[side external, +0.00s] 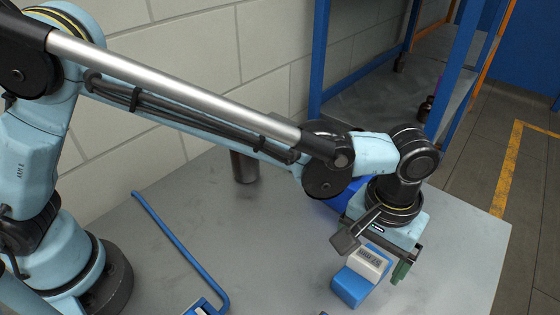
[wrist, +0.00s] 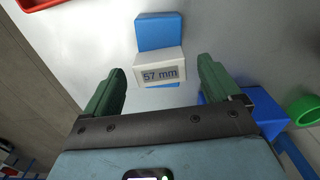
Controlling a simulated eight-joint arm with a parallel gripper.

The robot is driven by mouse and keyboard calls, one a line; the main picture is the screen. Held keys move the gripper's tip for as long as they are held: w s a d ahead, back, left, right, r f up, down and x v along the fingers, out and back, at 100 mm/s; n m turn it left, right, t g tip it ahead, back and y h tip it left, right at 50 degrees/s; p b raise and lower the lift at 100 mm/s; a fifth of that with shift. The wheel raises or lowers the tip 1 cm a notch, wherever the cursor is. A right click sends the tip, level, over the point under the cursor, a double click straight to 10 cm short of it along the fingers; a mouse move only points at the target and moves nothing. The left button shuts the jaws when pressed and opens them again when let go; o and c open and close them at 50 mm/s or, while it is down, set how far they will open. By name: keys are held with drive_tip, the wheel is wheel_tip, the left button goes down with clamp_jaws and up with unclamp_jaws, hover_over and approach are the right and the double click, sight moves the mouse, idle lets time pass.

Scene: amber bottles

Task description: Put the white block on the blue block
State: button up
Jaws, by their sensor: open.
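The white block (side external: 370,262), marked "57 mm" in the wrist view (wrist: 160,69), sits crosswise on the blue block (side external: 352,288). The blue block shows beyond one side of it in the wrist view (wrist: 158,30), with a thin strip of blue on the near side. My gripper (side external: 371,259) is open over the blocks. In the wrist view my gripper (wrist: 160,80) has one green finger on each side of the white block, with a visible gap at both sides. The exact height of the fingertips against the block is hard to tell.
A larger blue object (side external: 343,196) stands behind my gripper. A dark cylinder (side external: 244,166) and a bent blue rod (side external: 176,236) are farther left on the grey table. The wrist view shows a green round object (wrist: 305,110) at right and a red tray edge (wrist: 38,4) at top left.

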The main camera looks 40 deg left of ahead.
sight(369, 258)
wheel_tip(369, 258, up, 10)
drive_tip(key=w+a+r+t+h, duration=0.1)
drive_tip(key=w+a+r, duration=0.15)
drive_tip(key=a, duration=0.65)
drive_tip(key=s+a+f+t, duration=0.1)
drive_tip(key=s+a+t, duration=0.1)
drive_tip(key=a, duration=0.6)
drive_tip(key=s+a+f+t, duration=0.2)
drive_tip(key=a, duration=0.6)
drive_tip(key=s+a+f+t+y, duration=0.1)
drive_tip(key=s+a+t, duration=0.1)
drive_tip(key=a, duration=0.7)
drive_tip(key=shift+s+f, duration=0.3)
drive_tip(key=shift+f, duration=0.05)
